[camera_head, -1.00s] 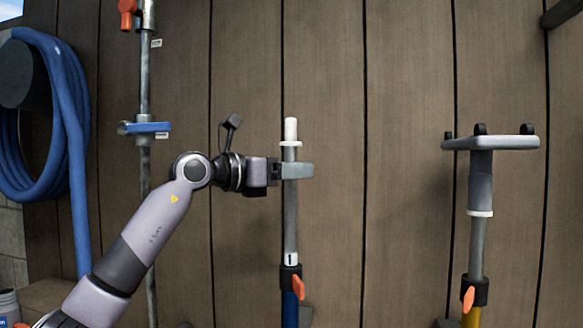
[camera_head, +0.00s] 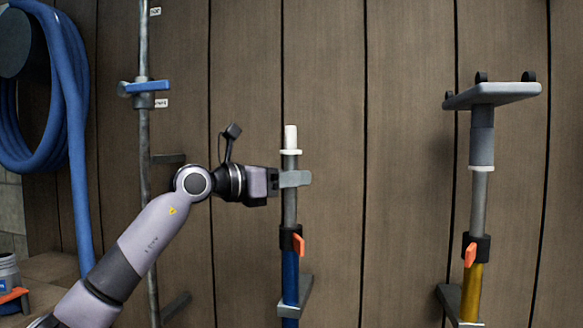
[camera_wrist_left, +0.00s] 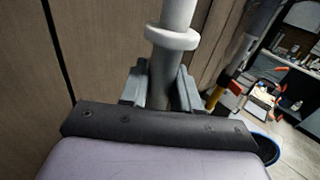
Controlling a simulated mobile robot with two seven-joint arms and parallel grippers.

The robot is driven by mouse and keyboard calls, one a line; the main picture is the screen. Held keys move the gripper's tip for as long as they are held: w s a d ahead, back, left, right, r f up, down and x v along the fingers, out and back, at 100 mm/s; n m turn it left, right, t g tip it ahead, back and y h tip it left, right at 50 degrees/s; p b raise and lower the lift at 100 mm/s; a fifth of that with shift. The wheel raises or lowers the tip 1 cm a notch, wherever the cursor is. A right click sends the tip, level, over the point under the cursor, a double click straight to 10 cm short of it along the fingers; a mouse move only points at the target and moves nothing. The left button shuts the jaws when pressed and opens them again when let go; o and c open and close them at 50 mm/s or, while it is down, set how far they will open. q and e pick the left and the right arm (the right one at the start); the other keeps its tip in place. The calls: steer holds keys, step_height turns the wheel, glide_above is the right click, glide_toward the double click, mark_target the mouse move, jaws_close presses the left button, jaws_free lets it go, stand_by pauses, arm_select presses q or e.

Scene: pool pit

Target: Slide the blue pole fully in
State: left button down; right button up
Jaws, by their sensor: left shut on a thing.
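The blue pole (camera_head: 290,272) stands upright against the wall at the middle of the head view. Its grey inner tube (camera_head: 289,212) rises from a black clamp with an orange lever (camera_head: 298,245) and ends in a white collar and tip (camera_head: 290,138). My left gripper (camera_head: 293,179) is shut around the grey tube just below the collar, a short way above the clamp. In the left wrist view the fingers (camera_wrist_left: 161,88) flank the tube below the white collar (camera_wrist_left: 172,38). My right gripper is not in view.
A yellow pole (camera_head: 471,290) with a grey flat head (camera_head: 492,95) stands at the right. A metal pipe with a blue-handled valve (camera_head: 148,87) and a coiled blue hose (camera_head: 70,130) are at the left. A bracket (camera_head: 300,300) sits beside the blue pole.

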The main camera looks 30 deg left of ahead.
arm_select(q)
step_height(320, 180, down, 3)
steer(key=shift+r+b, duration=0.1)
steer(key=shift+b, duration=0.35)
steer(key=shift+d+f, duration=0.1)
steer(key=shift+f, duration=0.15)
steer(key=c, duration=0.9)
jaws_free()
steer(key=shift+c, duration=0.2)
steer(key=shift+r, duration=0.1)
steer(key=b, duration=0.2)
glide_toward(291, 193)
steer(key=w, duration=0.1)
steer(key=w+d, duration=0.1)
steer(key=w, duration=0.1)
steer(key=shift+w, duration=0.35)
